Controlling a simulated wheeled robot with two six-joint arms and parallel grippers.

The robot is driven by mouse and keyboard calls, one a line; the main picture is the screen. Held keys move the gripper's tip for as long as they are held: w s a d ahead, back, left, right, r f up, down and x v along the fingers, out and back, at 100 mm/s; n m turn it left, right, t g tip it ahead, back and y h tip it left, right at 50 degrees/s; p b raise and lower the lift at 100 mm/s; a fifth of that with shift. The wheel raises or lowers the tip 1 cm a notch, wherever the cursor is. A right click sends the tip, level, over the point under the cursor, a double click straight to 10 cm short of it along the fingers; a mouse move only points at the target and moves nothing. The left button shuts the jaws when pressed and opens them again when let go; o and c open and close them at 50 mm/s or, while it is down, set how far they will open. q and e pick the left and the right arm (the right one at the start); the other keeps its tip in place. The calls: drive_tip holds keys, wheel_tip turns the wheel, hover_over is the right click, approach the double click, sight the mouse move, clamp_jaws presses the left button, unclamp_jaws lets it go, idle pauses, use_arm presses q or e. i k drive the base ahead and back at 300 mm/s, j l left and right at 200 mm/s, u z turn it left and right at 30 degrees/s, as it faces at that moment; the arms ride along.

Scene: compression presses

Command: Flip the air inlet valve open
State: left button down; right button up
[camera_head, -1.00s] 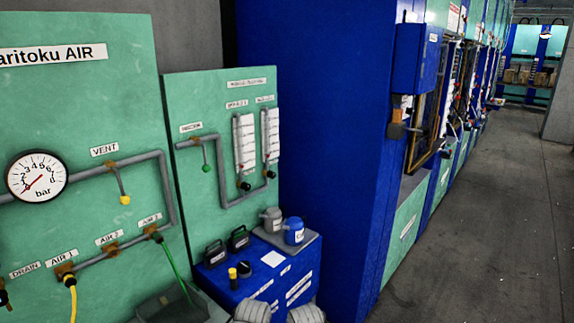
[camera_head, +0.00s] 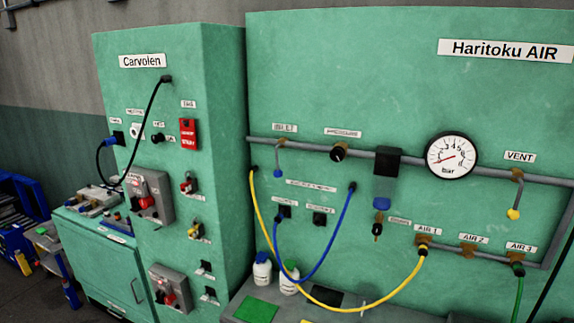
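The air inlet valve (camera_head: 278,160) is on the grey pipe at the left end of the green Haritoku AIR panel (camera_head: 400,75). Its label (camera_head: 284,127) looks like INLET, though the print is small. The valve has a thin lever with a blue tip (camera_head: 278,174), which hangs down below the pipe. Neither of my grippers is in view.
A pressure gauge (camera_head: 452,156) and VENT valve (camera_head: 514,195) with a yellow tip are to the right. A yellow hose (camera_head: 290,279) and blue hose (camera_head: 325,262) loop below. Two white bottles (camera_head: 262,270) stand beneath. The green Carvolen cabinet (camera_head: 215,110) is left.

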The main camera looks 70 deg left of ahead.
sight(278, 173)
drive_tip(key=u, duration=2.5)
